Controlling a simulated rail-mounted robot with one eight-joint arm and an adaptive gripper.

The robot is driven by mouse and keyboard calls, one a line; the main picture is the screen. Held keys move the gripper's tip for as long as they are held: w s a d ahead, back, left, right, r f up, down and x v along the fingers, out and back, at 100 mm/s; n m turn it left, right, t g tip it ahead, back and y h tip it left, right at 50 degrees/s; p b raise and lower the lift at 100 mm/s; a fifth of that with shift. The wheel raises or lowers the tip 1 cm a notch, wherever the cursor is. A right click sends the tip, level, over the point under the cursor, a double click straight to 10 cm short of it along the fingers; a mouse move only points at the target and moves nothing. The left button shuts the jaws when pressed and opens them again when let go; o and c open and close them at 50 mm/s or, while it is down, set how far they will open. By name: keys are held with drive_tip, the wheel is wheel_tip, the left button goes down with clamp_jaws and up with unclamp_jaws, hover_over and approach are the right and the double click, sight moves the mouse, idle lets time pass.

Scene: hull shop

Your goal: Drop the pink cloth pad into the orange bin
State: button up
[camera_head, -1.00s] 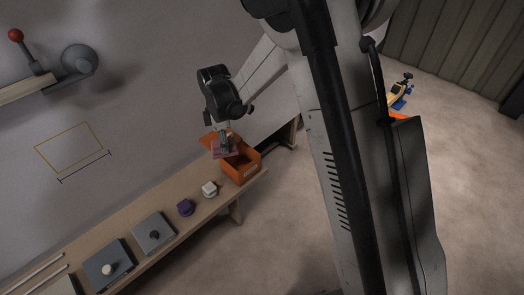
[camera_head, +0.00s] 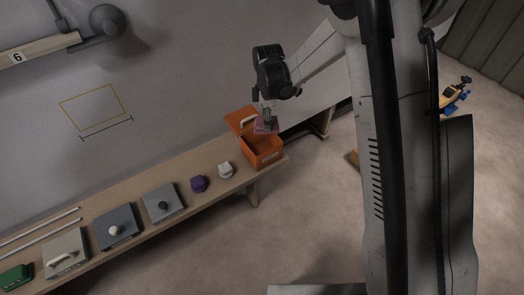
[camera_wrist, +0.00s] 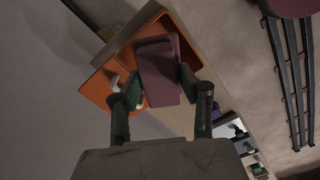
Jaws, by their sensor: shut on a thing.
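The pink cloth pad (camera_head: 265,127) is held by my gripper (camera_head: 267,113) above the orange bin (camera_head: 264,156) on the bench. The bin is open at the top, and its orange lid (camera_head: 238,117) with a pale handle stands open at its back. In the wrist view the flat pad (camera_wrist: 158,70) lies between the two fingers of my gripper (camera_wrist: 160,84), which are shut on it. The bin (camera_wrist: 197,64) shows behind the pad, which hides part of its opening. I cannot tell how high the pad is above the rim.
The bench (camera_head: 150,228) holds a white object (camera_head: 225,170), a purple object (camera_head: 198,184), several grey plates with knobs (camera_head: 163,202) and a green object (camera_head: 16,277), all left of the bin. The wall is close behind. Open floor (camera_head: 300,225) lies in front.

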drive_tip(key=shift+f, duration=0.9)
drive_tip(key=o, duration=1.2)
drive_tip(key=shift+c, duration=0.2)
drive_tip(key=shift+r, duration=0.1)
wheel_tip(320, 180, up, 12)
